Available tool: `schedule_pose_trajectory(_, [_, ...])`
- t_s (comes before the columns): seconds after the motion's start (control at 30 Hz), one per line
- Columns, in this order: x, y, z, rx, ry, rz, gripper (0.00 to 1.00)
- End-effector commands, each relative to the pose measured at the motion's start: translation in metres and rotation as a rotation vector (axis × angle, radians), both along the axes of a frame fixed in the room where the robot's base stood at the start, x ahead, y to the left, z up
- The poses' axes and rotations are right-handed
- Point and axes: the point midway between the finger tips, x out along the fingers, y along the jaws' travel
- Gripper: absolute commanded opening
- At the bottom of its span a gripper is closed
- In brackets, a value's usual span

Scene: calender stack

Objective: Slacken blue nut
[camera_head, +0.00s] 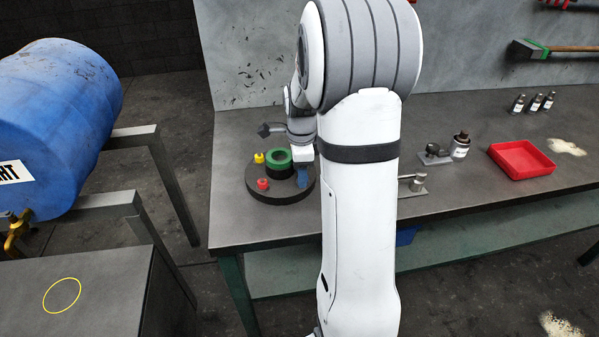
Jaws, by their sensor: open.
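A dark round base (262,194) stands at the left end of the workbench. It carries a yellow nut (259,158), a red nut (263,184) and a large green ring (279,159). A small blue part (304,178) shows at the right of the base, just under my gripper; it looks like the blue nut, partly hidden. My gripper (302,166) is open above the right side of the base, mostly behind my white arm. I cannot tell whether its fingers are around the blue nut or touching it.
The workbench (450,190) holds a red tray (521,160), a dark-capped can (460,147), small metal fittings (413,184) and several small bottles (533,103). A blue drum (55,120) lies on a rack at the left.

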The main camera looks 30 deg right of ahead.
Motion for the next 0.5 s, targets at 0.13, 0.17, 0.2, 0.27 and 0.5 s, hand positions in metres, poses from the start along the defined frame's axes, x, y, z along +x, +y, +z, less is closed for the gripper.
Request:
schedule_pose_trajectory(0.13, [0.0002,0.0002,-0.0051,0.000,-0.001,0.001,0.44])
schedule_pose_trajectory(0.17, [0.0002,0.0002,-0.0052,0.000,-0.001,0.001,0.44])
schedule_pose_trajectory(0.2, [0.0003,0.0001,-0.0051,0.000,-0.001,0.001,0.44])
schedule_pose_trajectory(0.27, [0.0002,0.0002,-0.0050,0.000,-0.001,0.001,0.44])
schedule_pose_trajectory(0.5, [0.0001,0.0003,-0.0048,0.000,-0.001,0.001,0.29])
